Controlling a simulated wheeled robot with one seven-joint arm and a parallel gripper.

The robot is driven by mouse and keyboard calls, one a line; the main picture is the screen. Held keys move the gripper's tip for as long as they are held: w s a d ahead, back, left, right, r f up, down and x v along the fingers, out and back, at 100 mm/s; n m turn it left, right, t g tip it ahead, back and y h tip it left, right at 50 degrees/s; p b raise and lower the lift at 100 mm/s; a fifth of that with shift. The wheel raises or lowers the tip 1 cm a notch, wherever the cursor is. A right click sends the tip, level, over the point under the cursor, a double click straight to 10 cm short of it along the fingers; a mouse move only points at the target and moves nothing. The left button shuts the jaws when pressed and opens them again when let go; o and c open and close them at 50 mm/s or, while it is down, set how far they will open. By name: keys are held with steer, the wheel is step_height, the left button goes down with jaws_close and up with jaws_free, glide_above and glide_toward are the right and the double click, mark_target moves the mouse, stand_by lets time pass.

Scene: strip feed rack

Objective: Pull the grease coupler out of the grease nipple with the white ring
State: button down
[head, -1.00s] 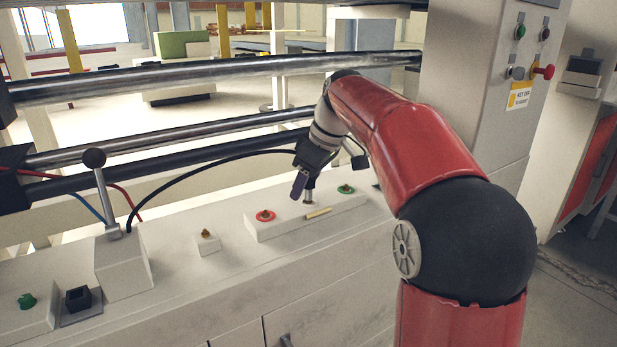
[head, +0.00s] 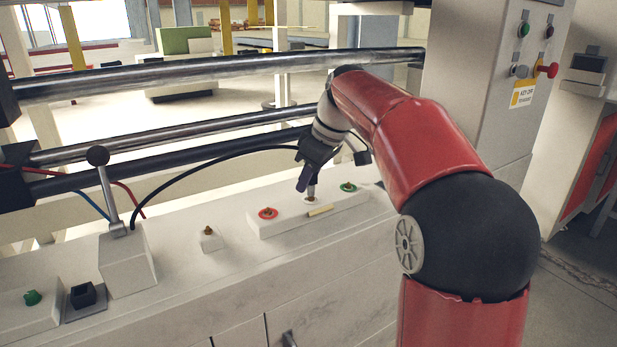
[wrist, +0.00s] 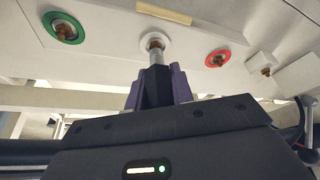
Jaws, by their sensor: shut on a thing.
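The grease nipple with the white ring (head: 311,200) is in the middle of a raised white block, between the red-ringed and green-ringed nipples. In the wrist view the white ring (wrist: 145,43) shows round a brass-coloured nipple. The silver grease coupler (wrist: 155,58) points at this nipple, its end at or very near it; I cannot tell whether they touch. My gripper (head: 306,180) is above the white ring, its purple fingers (wrist: 156,88) shut on the coupler. A black hose (head: 215,160) arches to the gripper from the left.
The red-ringed nipple (head: 268,213) and green-ringed nipple (head: 348,187) flank the white one. A pale yellow strip (head: 320,211) lies in front. A lone nipple on a small block (head: 208,238) and a lever with a black ball (head: 97,156) stand left. Metal rollers (head: 220,70) run behind.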

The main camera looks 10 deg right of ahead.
steer(key=shift+r+p, duration=0.8)
steer(key=shift+r, duration=0.25)
steer(key=shift+r+p, duration=1.5)
steer(key=shift+r+p, duration=0.9)
steer(key=shift+r, duration=0.55)
steer(key=shift+r, duration=1.5)
